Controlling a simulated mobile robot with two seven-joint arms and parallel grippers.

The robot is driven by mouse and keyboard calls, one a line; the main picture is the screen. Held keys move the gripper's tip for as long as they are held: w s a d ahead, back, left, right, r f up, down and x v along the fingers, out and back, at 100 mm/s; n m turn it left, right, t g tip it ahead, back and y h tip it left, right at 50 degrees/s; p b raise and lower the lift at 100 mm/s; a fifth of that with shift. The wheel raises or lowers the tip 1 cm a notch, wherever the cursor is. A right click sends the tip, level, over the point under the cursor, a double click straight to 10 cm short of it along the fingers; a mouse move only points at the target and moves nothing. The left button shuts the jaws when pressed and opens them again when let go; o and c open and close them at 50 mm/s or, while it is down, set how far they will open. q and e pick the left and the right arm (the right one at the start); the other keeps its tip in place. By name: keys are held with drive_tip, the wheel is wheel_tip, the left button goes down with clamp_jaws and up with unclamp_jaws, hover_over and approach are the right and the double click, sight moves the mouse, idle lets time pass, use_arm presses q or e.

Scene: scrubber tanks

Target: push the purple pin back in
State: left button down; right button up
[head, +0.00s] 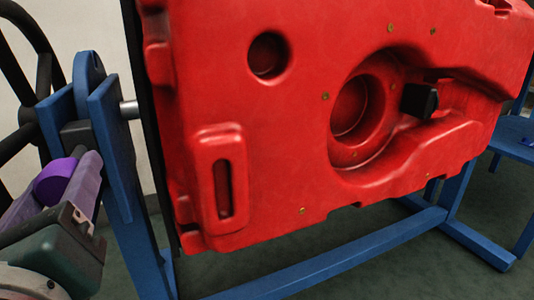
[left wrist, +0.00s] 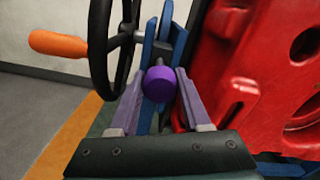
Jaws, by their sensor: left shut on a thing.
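The purple pin (head: 55,182) shows its round knob at the left of the head view, beside the blue frame post. It also shows in the left wrist view (left wrist: 160,84), knob end facing the camera. My left gripper (head: 66,172) has its greyish-purple fingers on either side of the knob and is shut on it. In the left wrist view the gripper (left wrist: 160,78) has the knob between its fingertips. The pin's shaft and its hole are hidden behind the knob and the fingers. My right gripper is in neither view.
A large red tank (head: 290,120) hangs on a blue frame (head: 118,150) close to the right of the gripper. A black handwheel (left wrist: 98,45) with an orange handle (left wrist: 58,43) stands to the left. Green floor lies below.

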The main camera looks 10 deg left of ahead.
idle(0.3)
use_arm(q)
drive_tip(key=x, duration=0.4)
drive_tip(key=shift+w, duration=0.1)
drive_tip(key=shift+f, duration=0.1)
drive_tip(key=c, duration=0.7)
unclamp_jaws()
drive_tip(key=o, duration=0.3)
drive_tip(key=shift+w+a, duration=0.1)
drive_tip(key=shift+o, duration=0.2)
drive_tip(key=p+v, duration=0.1)
drive_tip(key=v, duration=0.9)
